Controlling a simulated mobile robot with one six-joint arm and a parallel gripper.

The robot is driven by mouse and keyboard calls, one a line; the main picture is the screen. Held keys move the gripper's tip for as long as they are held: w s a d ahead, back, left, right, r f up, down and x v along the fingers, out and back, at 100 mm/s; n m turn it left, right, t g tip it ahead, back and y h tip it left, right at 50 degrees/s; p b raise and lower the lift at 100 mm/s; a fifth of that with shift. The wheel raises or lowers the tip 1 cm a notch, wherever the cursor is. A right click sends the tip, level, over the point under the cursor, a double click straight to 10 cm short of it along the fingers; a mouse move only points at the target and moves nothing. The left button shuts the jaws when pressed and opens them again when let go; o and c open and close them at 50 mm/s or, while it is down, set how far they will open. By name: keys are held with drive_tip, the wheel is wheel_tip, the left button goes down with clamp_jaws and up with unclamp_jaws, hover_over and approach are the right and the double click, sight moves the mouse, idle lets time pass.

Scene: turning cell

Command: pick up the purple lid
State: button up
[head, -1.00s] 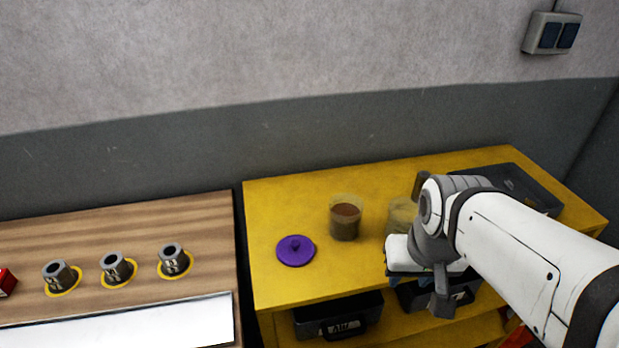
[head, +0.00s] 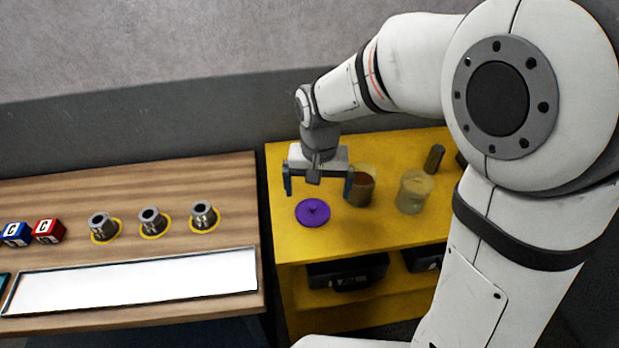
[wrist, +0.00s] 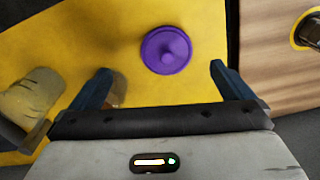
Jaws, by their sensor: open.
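The purple lid (head: 313,212) is a round disc with a small central knob. It lies flat on the yellow table (head: 290,245), near its left side. It also shows in the wrist view (wrist: 166,50), ahead of the fingers and between their lines. My gripper (head: 319,190) is open and empty, pointing down above the table. In the head view it is above and slightly behind the lid, apart from it. In the wrist view the two fingers (wrist: 160,82) are wide apart, with nothing between them.
A brown-filled clear container (head: 360,186) stands right of the lid, partly behind my right finger. A pale-filled container (head: 412,192) and a dark cylinder (head: 434,158) stand further right. The wooden table (head: 130,183) on the left holds several metal parts, blocks and a white tray (head: 140,282).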

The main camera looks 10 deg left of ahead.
sight(312, 207)
drive_tip(key=shift+a+f, duration=0.55)
drive_tip(key=shift+a, duration=0.25)
drive_tip(key=f, duration=0.2)
drive_tip(key=f+p, duration=0.1)
drive_tip(key=f, duration=0.1)
drive_tip(key=w+f, duration=0.1)
drive_tip(key=f, duration=0.2)
drive_tip(key=shift+d+f, duration=0.1)
drive_tip(key=shift+d, duration=0.15)
drive_tip(key=c, duration=1)
